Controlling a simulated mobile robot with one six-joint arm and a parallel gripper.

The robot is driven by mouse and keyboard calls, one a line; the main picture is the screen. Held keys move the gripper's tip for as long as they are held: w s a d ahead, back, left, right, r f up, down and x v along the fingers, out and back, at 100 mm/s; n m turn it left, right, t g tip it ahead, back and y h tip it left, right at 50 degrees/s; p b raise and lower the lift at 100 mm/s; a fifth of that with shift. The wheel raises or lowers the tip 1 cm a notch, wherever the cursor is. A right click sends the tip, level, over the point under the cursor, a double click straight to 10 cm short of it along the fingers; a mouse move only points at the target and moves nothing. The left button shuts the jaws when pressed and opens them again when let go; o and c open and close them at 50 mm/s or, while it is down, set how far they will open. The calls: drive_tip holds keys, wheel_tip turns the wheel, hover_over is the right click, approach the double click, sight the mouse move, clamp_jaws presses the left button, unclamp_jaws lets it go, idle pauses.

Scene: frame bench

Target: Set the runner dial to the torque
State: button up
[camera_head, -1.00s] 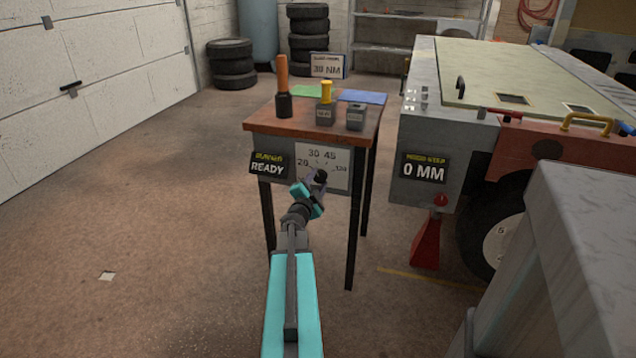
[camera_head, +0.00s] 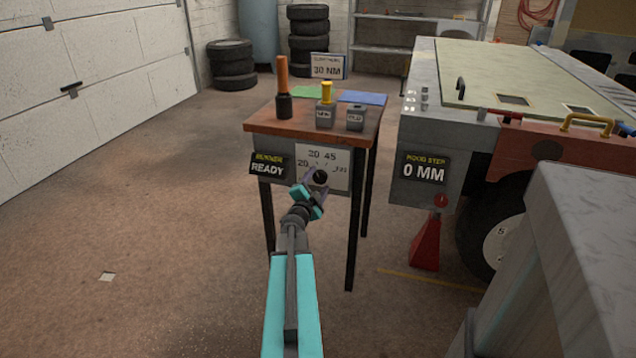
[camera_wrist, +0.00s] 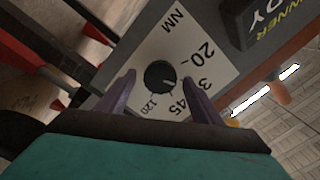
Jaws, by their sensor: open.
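The runner dial (camera_wrist: 160,75) is a round black knob on a white plate (camera_wrist: 205,35) marked 20, 30, 45 and 120 NM. A thin light mark at its lower edge appears to face the side with 45 and 120. In the head view the dial (camera_head: 320,177) sits on the bench's front panel. My gripper (camera_wrist: 160,80) is open, with one purple finger on each side of the dial. I see gaps between fingers and knob. My gripper also shows in the head view (camera_head: 316,182). A torque sign (camera_head: 326,70) at the back of the bench reads 30 NM.
A READY display (camera_head: 268,166) is left of the plate. The wooden bench top (camera_head: 262,122) holds an orange-handled tool (camera_head: 283,85) and two grey blocks. A vehicle with a 0 MM display (camera_head: 424,169) stands right.

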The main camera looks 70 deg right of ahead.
drive_tip(key=a+p, duration=0.9)
drive_tip(key=a, duration=0.4)
drive_tip(key=shift+s+p, duration=0.35)
drive_tip(key=shift+s, duration=0.05)
idle(0.5)
drive_tip(key=shift+a, duration=0.2)
drive_tip(key=shift+w, duration=0.1)
idle(0.4)
